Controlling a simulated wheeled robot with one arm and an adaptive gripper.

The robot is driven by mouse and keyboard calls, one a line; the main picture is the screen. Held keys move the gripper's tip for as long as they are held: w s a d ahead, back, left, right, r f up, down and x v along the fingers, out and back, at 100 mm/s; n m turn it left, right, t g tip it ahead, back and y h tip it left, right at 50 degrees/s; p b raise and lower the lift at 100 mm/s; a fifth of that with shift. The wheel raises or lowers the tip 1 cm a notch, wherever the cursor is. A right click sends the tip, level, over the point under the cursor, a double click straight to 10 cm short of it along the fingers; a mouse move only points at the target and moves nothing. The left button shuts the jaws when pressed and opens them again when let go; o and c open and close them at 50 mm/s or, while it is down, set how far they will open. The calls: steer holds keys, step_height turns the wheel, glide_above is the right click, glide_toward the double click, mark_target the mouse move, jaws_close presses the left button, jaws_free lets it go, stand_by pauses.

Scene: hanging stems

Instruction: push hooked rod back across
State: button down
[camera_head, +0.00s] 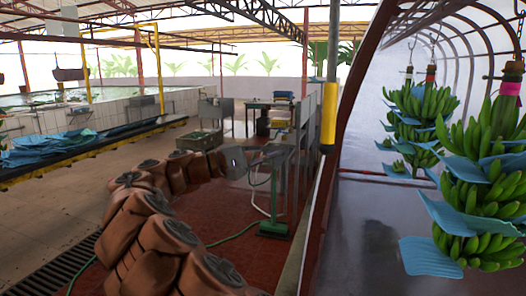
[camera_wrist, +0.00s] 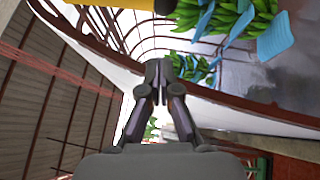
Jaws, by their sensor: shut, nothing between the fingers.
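An upright grey rod with a yellow sleeve (camera_head: 328,118) at its lower end hangs near the middle of the head view, in front of the red arch frame. Its upper end runs out of the picture, so no hook shows. A yellow piece (camera_wrist: 120,4), probably the same sleeve, crosses the top edge of the wrist view. My gripper (camera_wrist: 158,72) shows in the wrist view with its fingertips together and nothing between them. It appears apart from the yellow piece.
Banana stems (camera_head: 485,190) with blue sheets hang on chains at the right. The red arch frame (camera_head: 335,180) stands beside the rod. A metal stand (camera_head: 285,165) stands behind.

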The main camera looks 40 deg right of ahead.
steer(key=s+d+r+p, duration=0.1)
steer(key=s+d+p, duration=0.1)
steer(key=s+d, duration=0.3)
steer(key=shift+s+d+r, duration=0.2)
steer(key=shift+d+r, duration=0.1)
steer(key=shift+d, duration=0.25)
